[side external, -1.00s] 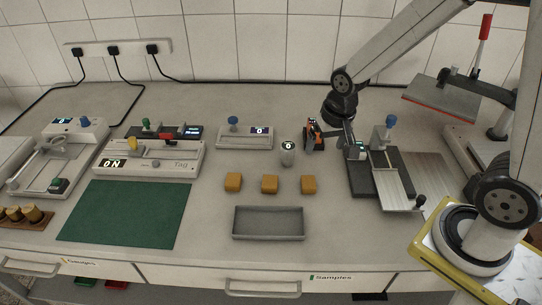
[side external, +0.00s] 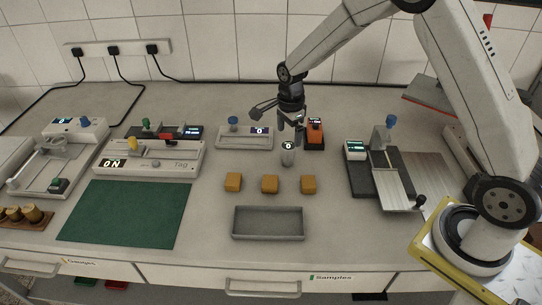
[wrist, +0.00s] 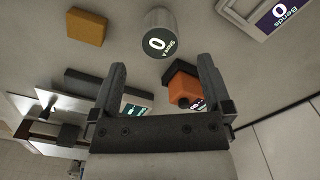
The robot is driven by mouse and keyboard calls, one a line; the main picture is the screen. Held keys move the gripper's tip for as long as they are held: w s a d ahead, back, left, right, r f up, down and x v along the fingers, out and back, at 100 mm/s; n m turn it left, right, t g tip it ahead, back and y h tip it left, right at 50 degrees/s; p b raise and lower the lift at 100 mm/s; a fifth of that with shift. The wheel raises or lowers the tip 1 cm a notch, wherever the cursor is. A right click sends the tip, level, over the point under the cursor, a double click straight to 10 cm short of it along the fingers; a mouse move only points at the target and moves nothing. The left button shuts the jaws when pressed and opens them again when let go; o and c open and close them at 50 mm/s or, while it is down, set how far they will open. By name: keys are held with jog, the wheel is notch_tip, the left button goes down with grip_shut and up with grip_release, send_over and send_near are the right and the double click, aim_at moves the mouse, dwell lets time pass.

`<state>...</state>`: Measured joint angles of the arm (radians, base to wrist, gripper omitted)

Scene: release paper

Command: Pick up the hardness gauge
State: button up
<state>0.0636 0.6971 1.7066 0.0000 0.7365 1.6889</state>
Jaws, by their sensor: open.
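The hardness gauge is a small grey cylinder (side external: 288,157) with a round display reading 0, standing upright on the bench behind the orange blocks. In the wrist view its top is marked Shore A (wrist: 158,42), and it lies just beyond the fingertips, near the middle between them. My gripper (side external: 290,127) is open and empty, above and slightly behind the gauge, apparently apart from it. Both fingers also show in the wrist view (wrist: 161,64).
An orange device (side external: 314,134) stands close behind and right of the gauge. A Bends box (side external: 244,137) is to its left. Several orange blocks (side external: 270,184) and a grey tray (side external: 236,224) lie in front. A slide fixture (side external: 388,178) stands to the right.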

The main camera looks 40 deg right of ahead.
aim_at(289, 145)
jog(key=shift+w, duration=0.1)
jog(key=shift+f, duration=0.15)
jog(key=shift+f, duration=1.25)
jog(key=shift+f, duration=2.6)
grip_shut()
